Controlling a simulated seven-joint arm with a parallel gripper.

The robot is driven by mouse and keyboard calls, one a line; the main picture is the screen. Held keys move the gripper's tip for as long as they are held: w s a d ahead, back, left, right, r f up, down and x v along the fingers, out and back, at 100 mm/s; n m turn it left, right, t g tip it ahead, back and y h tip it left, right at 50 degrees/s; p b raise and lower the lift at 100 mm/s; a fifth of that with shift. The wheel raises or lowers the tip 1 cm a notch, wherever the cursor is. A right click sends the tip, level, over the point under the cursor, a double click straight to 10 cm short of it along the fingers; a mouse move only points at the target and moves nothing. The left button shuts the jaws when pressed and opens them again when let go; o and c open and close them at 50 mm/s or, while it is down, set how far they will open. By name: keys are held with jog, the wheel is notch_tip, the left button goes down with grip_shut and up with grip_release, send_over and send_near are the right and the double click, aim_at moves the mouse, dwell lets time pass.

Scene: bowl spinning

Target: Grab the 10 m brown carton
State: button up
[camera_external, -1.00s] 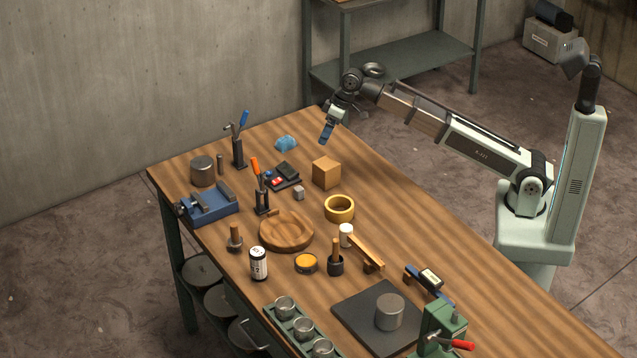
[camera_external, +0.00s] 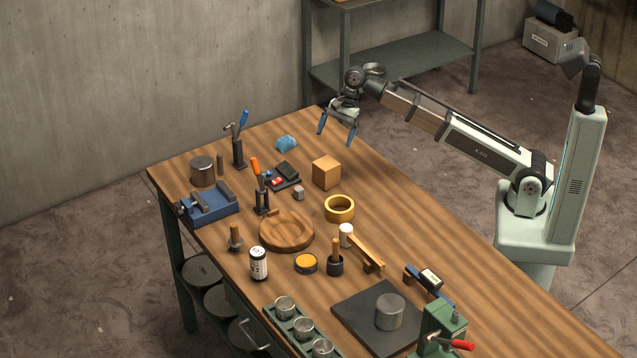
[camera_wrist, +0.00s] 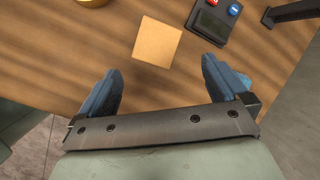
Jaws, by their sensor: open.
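The brown carton (camera_external: 326,173) is a small plain cube on the wooden table (camera_external: 400,235), near its far right edge. In the wrist view the carton (camera_wrist: 157,42) lies ahead of and between my fingertips, a little above the picture's middle. My gripper (camera_external: 337,137) is open and empty, above the table's far edge. Its two blue fingers point down, apart from the carton. The wrist view also shows my open gripper (camera_wrist: 158,75) with a wide gap between the fingers.
A yellow ring (camera_external: 339,208) stands just in front of the carton. A black device with red and blue buttons (camera_external: 283,177) and a small grey cube (camera_external: 299,193) lie to its left. A blue lump (camera_external: 286,144) is behind left. Table to the carton's right is clear.

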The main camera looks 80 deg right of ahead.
aim_at(327, 162)
jog(key=a+f+m, duration=0.1)
jog(key=f+m, duration=0.1)
jog(key=w+f+m, duration=0.1)
jog(key=f+m, duration=0.1)
jog(key=f, duration=0.1)
jog(key=a+f+m, duration=0.1)
jog(key=f+m, duration=0.1)
jog(key=f, duration=0.1)
jog(key=shift+w+a, duration=0.3)
jog(key=shift+w, duration=0.1)
jog(key=shift+x, duration=2.6)
jog(key=shift+s+d+f, duration=0.1)
jog(key=shift+d, duration=0.05)
jog(key=shift+c, duration=0.3)
jog(key=c, duration=1)
jog(key=shift+c, duration=0.2)
